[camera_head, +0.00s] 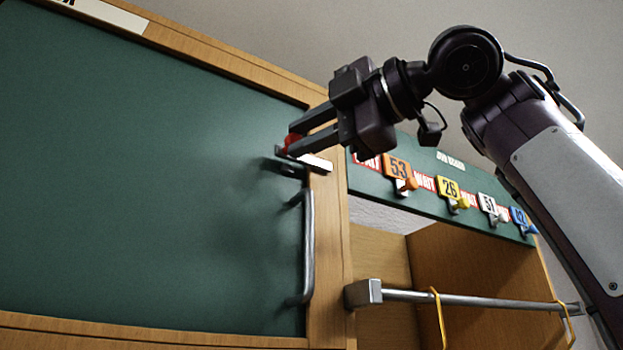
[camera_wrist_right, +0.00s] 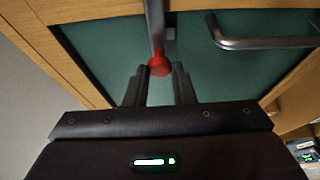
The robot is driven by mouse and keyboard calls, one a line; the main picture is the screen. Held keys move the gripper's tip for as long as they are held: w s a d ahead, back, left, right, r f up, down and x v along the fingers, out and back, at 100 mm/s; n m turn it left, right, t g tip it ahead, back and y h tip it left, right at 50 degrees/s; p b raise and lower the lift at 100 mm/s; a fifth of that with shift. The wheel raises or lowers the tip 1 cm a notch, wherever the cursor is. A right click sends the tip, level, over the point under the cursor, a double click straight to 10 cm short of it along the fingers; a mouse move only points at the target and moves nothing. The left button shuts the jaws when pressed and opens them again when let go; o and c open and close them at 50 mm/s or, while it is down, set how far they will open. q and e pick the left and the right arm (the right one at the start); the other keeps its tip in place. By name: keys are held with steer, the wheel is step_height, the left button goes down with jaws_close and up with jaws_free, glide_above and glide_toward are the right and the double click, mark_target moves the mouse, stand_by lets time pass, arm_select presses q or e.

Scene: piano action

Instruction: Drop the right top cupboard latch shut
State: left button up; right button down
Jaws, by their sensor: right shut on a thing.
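The latch has a red knob (camera_head: 290,141) that shows between the fingertips of my right gripper (camera_head: 298,143), near the upper right corner of the green cupboard door (camera_head: 150,170). In the right wrist view the red knob (camera_wrist_right: 159,66) sits between the two dark fingertips (camera_wrist_right: 160,76), at the end of a grey latch bar (camera_wrist_right: 157,25). My right gripper is shut on the knob. A pale catch plate (camera_head: 318,162) is on the wooden frame just below the fingers. The fingers partly hide the latch bar in the head view. My left gripper is not in view.
A vertical metal handle (camera_head: 308,245) stands out from the door below the latch. To the right are a green board with numbered tags (camera_head: 398,168) on hooks and a metal rail (camera_head: 460,299) with yellow loops. The space in front of the door's left part is clear.

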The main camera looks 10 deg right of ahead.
steer(key=shift+f, duration=0.1)
steer(key=c, duration=1.4)
jaws_free()
steer(key=shift+w, duration=0.1)
steer(key=shift+o, duration=0.8)
steer(key=shift+w, duration=0.15)
steer(key=b+v, duration=0.1)
steer(key=v, duration=0.7)
steer(key=shift+b, duration=0.35)
steer(key=shift+w+a, duration=0.15)
steer(key=shift+a, duration=0.05)
steer(key=shift+d, duration=0.1)
